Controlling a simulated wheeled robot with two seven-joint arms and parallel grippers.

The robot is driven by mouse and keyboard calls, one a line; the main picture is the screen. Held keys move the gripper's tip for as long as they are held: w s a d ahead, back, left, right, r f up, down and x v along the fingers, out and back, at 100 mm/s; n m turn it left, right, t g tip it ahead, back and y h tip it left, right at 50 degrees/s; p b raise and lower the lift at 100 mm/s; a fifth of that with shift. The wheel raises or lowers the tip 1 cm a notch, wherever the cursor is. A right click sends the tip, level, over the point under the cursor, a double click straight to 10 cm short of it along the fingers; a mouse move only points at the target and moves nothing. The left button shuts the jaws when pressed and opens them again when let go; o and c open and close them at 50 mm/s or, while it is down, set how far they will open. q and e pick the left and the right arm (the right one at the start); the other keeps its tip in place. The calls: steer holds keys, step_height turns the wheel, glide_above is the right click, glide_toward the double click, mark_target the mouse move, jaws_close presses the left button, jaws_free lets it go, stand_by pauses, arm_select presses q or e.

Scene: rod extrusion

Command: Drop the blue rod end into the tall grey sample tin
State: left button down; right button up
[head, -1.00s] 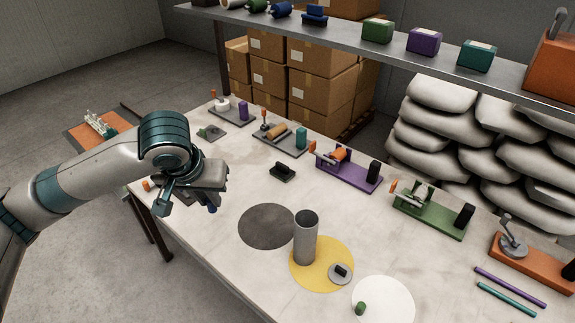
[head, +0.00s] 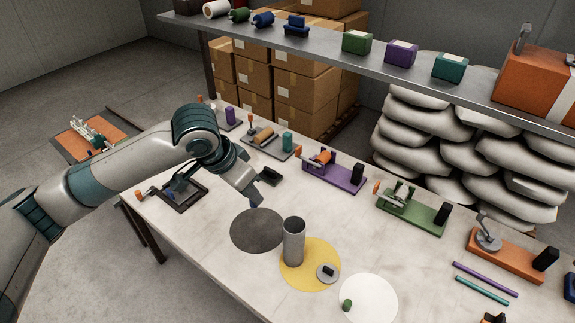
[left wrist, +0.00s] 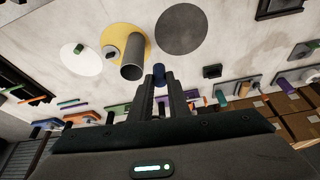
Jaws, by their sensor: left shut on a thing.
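The tall grey sample tin (head: 293,243) stands upright and open at the top on a yellow disc (head: 301,284). Its round lid (head: 327,274) with a dark knob lies beside it. My left gripper (head: 253,199) is above the table, to the left of and behind the tin, over the far side of the dark disc. In the left wrist view my left gripper (left wrist: 158,81) is shut on the blue rod end (left wrist: 158,71), which shows at the fingertips. The tin's open mouth (left wrist: 132,71) shows left of it, apart from it. My right gripper is not in view.
A dark grey disc (head: 257,231) lies left of the tin, and a white disc (head: 372,297) with a green rod end (head: 347,305) lies to the right. Several fixtures, among them a purple one (head: 333,178), line the back edge. A shelf (head: 330,52) runs above.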

arm_select(q)
steer(key=w+d+r+m+g+h+p, duration=0.1)
steer(key=d+r+m+g+p, duration=0.1)
steer(key=d+m, duration=0.4)
steer(key=shift+d+r+p, duration=0.6)
steer(key=shift+d+p, duration=0.1)
steer(key=shift+d, duration=0.55)
steer(key=shift+w, duration=0.1)
step_height(320, 180, down, 6)
steer(key=b, duration=0.7)
steer(key=c, duration=1.6)
jaws_free()
steer(key=shift+a+r, duration=0.1)
steer(key=shift+r, duration=0.05)
